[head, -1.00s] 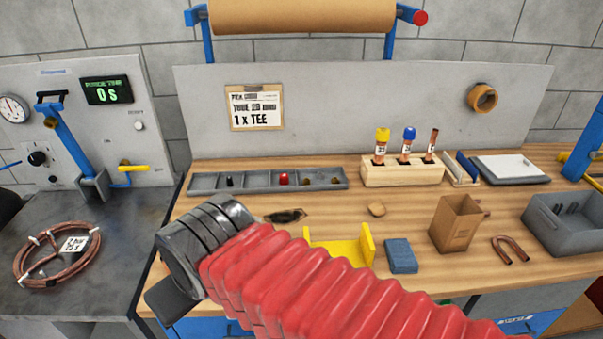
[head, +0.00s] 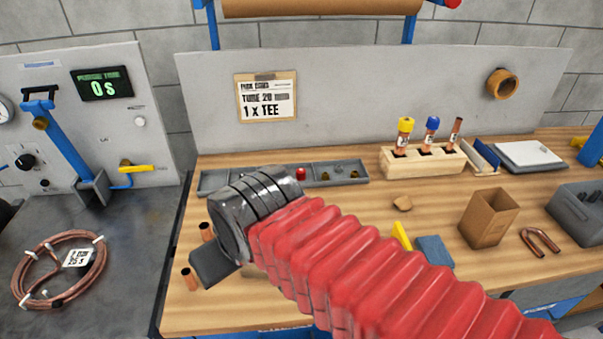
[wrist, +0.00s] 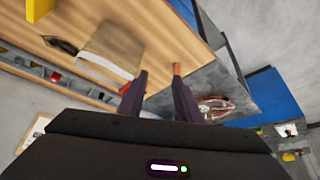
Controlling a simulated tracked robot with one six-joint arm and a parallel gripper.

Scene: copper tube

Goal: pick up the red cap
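The red cap (head: 300,173) is a small red piece in the grey compartment tray at the back of the wooden bench. It also shows at the left of the wrist view (wrist: 55,77), in the tray and well away from my fingers. In the head view my gripper (head: 213,264) is a dark shape left of and nearer than the cap; its fingertips cannot be made out there. In the wrist view my gripper (wrist: 158,78) has its two dark fingers apart, with nothing seen held between them. A copper tube end shows just beyond the right finger.
Two short copper tube ends (head: 206,231) stand beside my gripper. The tray (head: 345,171) also holds brass pieces. A wooden block with capped tubes (head: 425,161), a cardboard box (head: 487,219) and a blue block (head: 435,251) are to the right. A copper coil (head: 60,270) lies left.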

